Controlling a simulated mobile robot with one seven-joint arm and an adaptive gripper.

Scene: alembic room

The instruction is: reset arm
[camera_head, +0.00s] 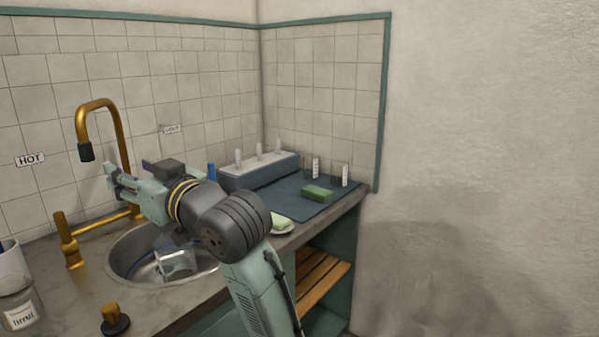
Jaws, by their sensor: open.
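My gripper (118,183) is at the left end of my arm, above the far left part of the sink (124,255). It points left toward the brass tap (97,103). Its fingers are open, and I see nothing between them. My arm reaches up from the bottom of the picture and bends left over the counter, hiding part of the sink and the counter behind it. A clear, glass-like object (176,262) sits in the sink below my arm.
A grey block with white pegs (258,168) stands at the back right. In front, a dark mat (290,200) bears a green sponge (317,193). A small dish with a pale green bar (280,223) is near the counter edge.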

